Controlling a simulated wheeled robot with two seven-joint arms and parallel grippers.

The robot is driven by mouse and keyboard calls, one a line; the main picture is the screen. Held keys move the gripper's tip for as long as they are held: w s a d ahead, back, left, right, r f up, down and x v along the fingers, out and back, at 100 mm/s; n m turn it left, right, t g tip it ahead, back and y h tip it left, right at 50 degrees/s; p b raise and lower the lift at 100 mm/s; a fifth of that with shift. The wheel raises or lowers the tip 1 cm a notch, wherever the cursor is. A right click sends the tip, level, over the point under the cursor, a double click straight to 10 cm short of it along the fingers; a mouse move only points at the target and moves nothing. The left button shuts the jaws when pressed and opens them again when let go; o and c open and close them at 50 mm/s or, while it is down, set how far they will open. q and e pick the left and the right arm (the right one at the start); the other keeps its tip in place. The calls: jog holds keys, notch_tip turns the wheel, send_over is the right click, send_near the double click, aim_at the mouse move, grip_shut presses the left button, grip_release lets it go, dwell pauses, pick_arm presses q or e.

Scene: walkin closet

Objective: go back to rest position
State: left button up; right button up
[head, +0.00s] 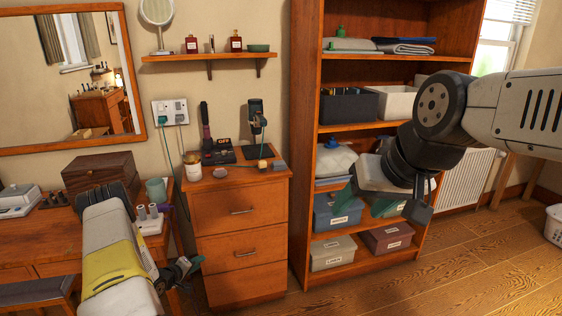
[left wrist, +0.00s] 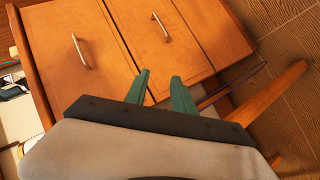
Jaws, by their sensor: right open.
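My left gripper (head: 180,272) hangs low in front of the desk and drawer cabinet, its arm coming in from the bottom left of the head view. In the left wrist view its two green fingers (left wrist: 160,88) stand apart with nothing between them, and a wooden drawer front shows beyond them. My right gripper (head: 370,200) is at the right of the head view, in front of the shelf unit, open, with its arm coming in from the right. It partly hides the shelves behind it, and I see nothing held in it.
The wooden drawer cabinet (head: 240,215) stands between the desk (head: 30,237) and the open shelf unit (head: 300,150). Labelled boxes, such as a blue one (head: 337,213), fill the lower shelves. A white radiator (head: 466,180) is at the right. The wooden floor (head: 480,265) is clear at lower right.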

pick_arm(q)
jog(key=w+a+r+m+g+y, duration=0.1)
jog(key=w+r+y, duration=0.15)
jog(key=r, duration=0.75)
jog(key=w+a+r+m+y, duration=0.1)
jog(key=w+r, duration=0.2)
jog(key=r, duration=0.8)
jog(key=s+d+r+m+g+y, duration=0.1)
jog(key=s+d+r, duration=0.15)
jog(key=r, duration=0.55)
jog(key=s+d+r+m, duration=0.1)
jog(key=s+d+r, duration=0.15)
jog(key=r, duration=0.65)
jog(key=s+d+r+m+g, duration=0.15)
jog(key=s+d+r, duration=0.45)
jog(key=s+r, duration=0.65)
jog(key=s+d+m, duration=0.1)
jog(key=s+d, duration=0.2)
jog(key=s, duration=0.4)
jog(key=s+d+r+m+g+h, duration=0.1)
jog(key=s+d, duration=0.2)
jog(key=s, duration=0.5)
jog(key=s+d+m+g+h, duration=0.1)
jog(key=s+d, duration=0.2)
jog(key=s, duration=0.5)
jog(key=shift+d+r+m, duration=0.15)
jog(key=shift+d+m, duration=0.2)
jog(key=shift+d, duration=0.05)
jog(key=shift+h, duration=0.25)
